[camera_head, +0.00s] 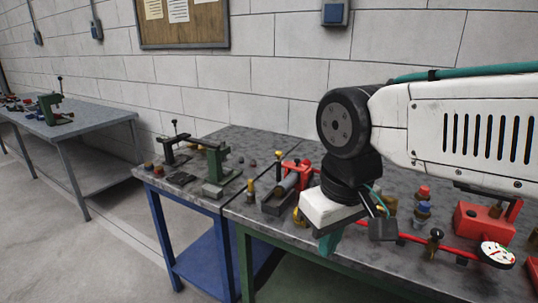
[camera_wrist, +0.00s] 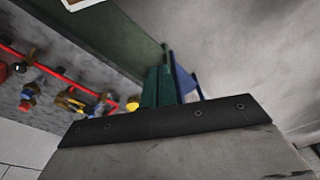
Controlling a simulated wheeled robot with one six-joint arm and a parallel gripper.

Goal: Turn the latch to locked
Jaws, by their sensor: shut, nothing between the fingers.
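My gripper (camera_head: 328,243) hangs from the white arm over the front edge of the right workbench (camera_head: 255,213). Its green fingers are together and empty; they also show in the wrist view (camera_wrist: 160,88), with the bench's fittings off to their left. I cannot pick out the latch with certainty. A red fitting (camera_head: 297,168) with a grey cylinder stands on the bench to the left of my gripper. Small yellow parts (camera_wrist: 133,104) show beside the fingers in the wrist view. The arm and wrist hide part of the bench behind them.
A red pipe (camera_head: 455,251) runs along the bench to a round white gauge (camera_head: 497,254). A red box (camera_head: 482,223) and a blue-and-red fitting (camera_head: 423,210) stand behind it. Green and black clamps (camera_head: 216,165) stand on the blue-legged bench. Floor at the left is clear.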

